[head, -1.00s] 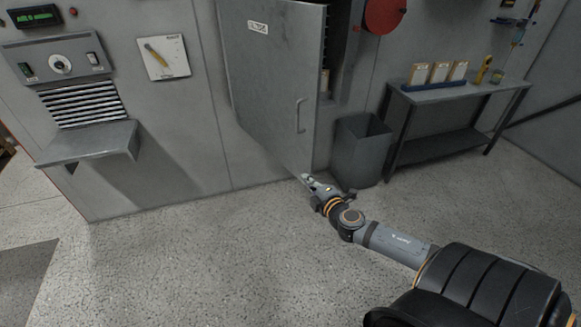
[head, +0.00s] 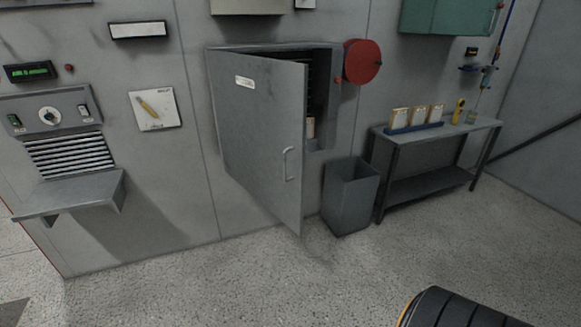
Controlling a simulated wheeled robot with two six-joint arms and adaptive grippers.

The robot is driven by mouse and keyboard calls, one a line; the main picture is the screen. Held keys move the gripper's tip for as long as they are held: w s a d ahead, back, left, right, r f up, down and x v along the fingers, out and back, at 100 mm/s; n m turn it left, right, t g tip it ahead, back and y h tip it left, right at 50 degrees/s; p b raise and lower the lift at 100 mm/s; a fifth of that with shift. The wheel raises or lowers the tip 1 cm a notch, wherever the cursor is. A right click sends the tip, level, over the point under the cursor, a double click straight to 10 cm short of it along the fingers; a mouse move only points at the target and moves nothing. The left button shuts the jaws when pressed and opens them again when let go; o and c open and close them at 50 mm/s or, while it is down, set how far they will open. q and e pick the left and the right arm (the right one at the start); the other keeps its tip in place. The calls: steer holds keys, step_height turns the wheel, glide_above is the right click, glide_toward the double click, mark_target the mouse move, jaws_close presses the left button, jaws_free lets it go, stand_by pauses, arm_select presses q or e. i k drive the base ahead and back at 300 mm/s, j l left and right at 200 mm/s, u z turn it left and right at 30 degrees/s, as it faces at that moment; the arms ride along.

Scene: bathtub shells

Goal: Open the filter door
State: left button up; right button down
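The filter door (head: 262,135) is a grey hinged panel on a wall cabinet, with a white label near its top and a vertical handle (head: 288,164) near its free edge. It stands ajar, swung out from the cabinet (head: 328,100). A dark gap shows along its right side, with a slatted part and a small pale item inside. The rest of the interior is hidden behind the door. Neither gripper shows in the head view. Only a black part of my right arm shows at the bottom right, well away from the door.
A grey bin (head: 350,196) stands on the floor right of the door's free edge. A red disc (head: 362,61) sticks out beside the cabinet. A metal table (head: 436,143) holds small boxes. A control panel with a shelf (head: 70,193) is at left. The floor in front is clear.

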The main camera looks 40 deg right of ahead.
mark_target(260, 103)
steer(key=l+u, duration=0.85)
steer(key=k+l+u, duration=0.15)
steer(key=l+u, duration=0.25)
steer(key=j, duration=0.1)
